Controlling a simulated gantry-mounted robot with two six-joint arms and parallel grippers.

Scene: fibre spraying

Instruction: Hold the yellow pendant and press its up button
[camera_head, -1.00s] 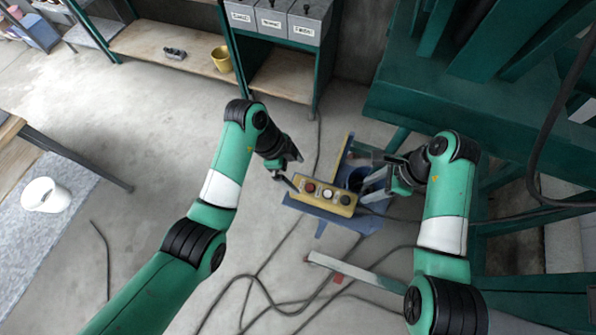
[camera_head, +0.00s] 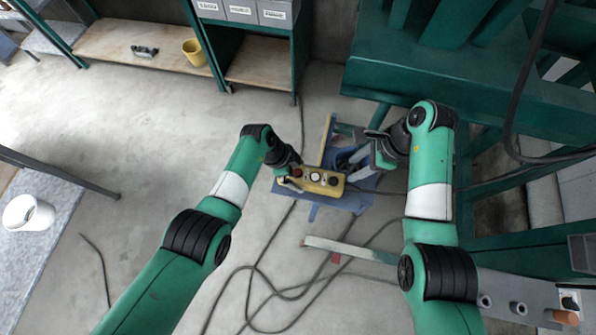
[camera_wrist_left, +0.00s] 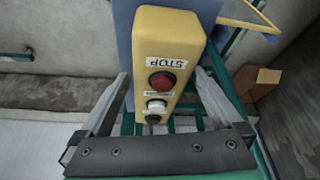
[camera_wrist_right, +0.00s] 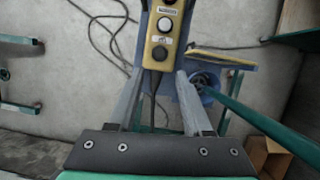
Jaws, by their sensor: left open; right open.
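The yellow pendant (camera_head: 323,187) lies over a blue stand, with a red, a white and a black button in a row. My left gripper (camera_head: 291,184) is open at its red-button end. In the left wrist view its fingers stand on either side of the yellow body (camera_wrist_left: 168,45), by the red STOP button (camera_wrist_left: 161,82); contact is unclear. My right gripper (camera_head: 353,166) is open and empty near the other end. In the right wrist view the black button (camera_wrist_right: 160,53), with a small label above it, lies just beyond the fingertips (camera_wrist_right: 157,82).
The blue stand (camera_head: 317,203) sits under the pendant. Loose cables (camera_head: 262,290) run over the floor. A green machine frame (camera_head: 440,75) stands at the right and back. A shelf with a yellow pot (camera_head: 194,52) is at the back left.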

